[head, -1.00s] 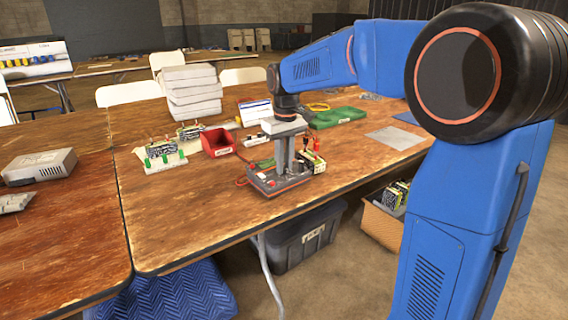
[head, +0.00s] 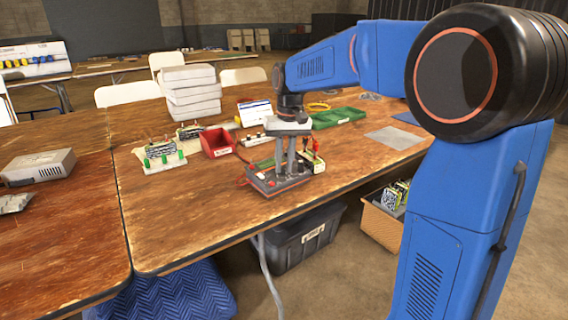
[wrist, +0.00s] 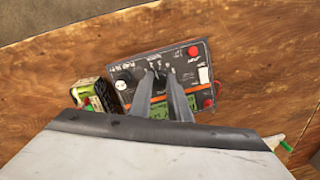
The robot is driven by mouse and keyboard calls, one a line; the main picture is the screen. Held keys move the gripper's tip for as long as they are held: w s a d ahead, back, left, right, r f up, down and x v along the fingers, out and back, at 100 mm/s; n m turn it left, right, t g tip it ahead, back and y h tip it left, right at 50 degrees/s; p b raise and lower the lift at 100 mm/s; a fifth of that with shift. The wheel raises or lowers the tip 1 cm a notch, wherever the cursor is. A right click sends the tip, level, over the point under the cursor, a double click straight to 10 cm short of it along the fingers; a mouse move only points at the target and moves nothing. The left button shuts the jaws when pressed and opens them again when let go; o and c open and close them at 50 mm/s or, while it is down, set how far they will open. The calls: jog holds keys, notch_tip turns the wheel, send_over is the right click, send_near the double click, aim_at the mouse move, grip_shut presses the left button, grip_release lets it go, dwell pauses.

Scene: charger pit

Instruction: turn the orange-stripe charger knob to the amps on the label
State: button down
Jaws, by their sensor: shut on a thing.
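The charger (head: 262,183) is a flat dark-grey box on the front part of the near wooden table. In the wrist view its top face (wrist: 130,67) shows an orange stripe, a greenish display, printed markings and red buttons. My gripper (head: 281,174) points straight down over the charger. In the wrist view my gripper (wrist: 160,69) has its two fingertips close together around a small dark knob near the middle of the panel. The fingers hide most of the knob, and its pointer and the amps printing are too small to read.
A battery pack (wrist: 95,94) with a label stands right beside the charger. A red bin (head: 217,143), a white board with green posts (head: 165,160) and a green tray (head: 338,117) stand behind. The table's front left is clear.

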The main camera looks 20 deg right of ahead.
jog(key=c, duration=1.7)
grip_release()
jog(key=shift+o, duration=0.2)
notch_tip(320, 180, up, 17)
jog(key=d, duration=0.1)
jog(key=shift+s+d+r, duration=0.15)
jog(key=shift+s+r, duration=0.05)
jog(key=shift+s, duration=0.1)
jog(key=s+d+f+t, duration=0.15)
jog(key=s+f, duration=0.25)
jog(key=s, duration=0.5)
jog(key=s+d+f+t, duration=0.15)
jog(key=s+f, duration=0.25)
jog(key=s, duration=0.5)
jog(key=s+d+f+t, duration=0.1)
jog(key=s+d+f, duration=0.1)
jog(key=s+f, duration=1.3)
jog(key=shift+s+d+f+t+h, duration=0.2)
jog(key=shift+d+f+t+h, duration=0.1)
jog(key=shift+d+h, duration=0.1)
